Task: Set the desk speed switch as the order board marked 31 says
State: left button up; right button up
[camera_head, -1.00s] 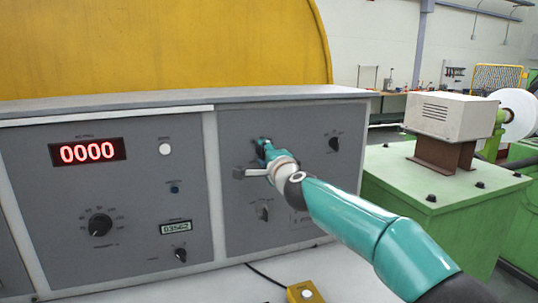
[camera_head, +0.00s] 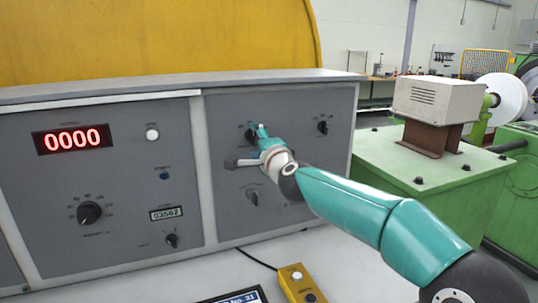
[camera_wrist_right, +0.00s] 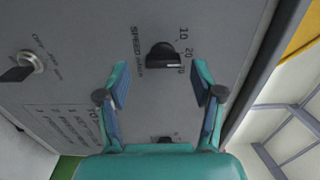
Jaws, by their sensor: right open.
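The desk speed switch (camera_wrist_right: 163,55) is a black knob on the grey panel, labelled SPEED with numbers beside it. I cannot tell surely which number its pointer meets. My right gripper (camera_wrist_right: 161,72) is open in the right wrist view, with one teal finger either side of the switch in the picture and no visible contact. In the head view my right gripper (camera_head: 257,130) is at the right panel and partly hides the switch. The order board (camera_head: 240,296), marked No. 31, shows only its top edge at the bottom; its order is out of frame. My left gripper is not in view.
The right panel also has a right knob (camera_head: 323,127) and a lower knob (camera_head: 252,197). A yellow button box (camera_head: 301,285) with a cable lies on the desk top. Green machinery (camera_head: 430,190) stands to the right.

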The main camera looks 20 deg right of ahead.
jog(key=s, duration=0.9)
jog(key=shift+s+d, duration=0.15)
jog(key=shift+f, duration=0.15)
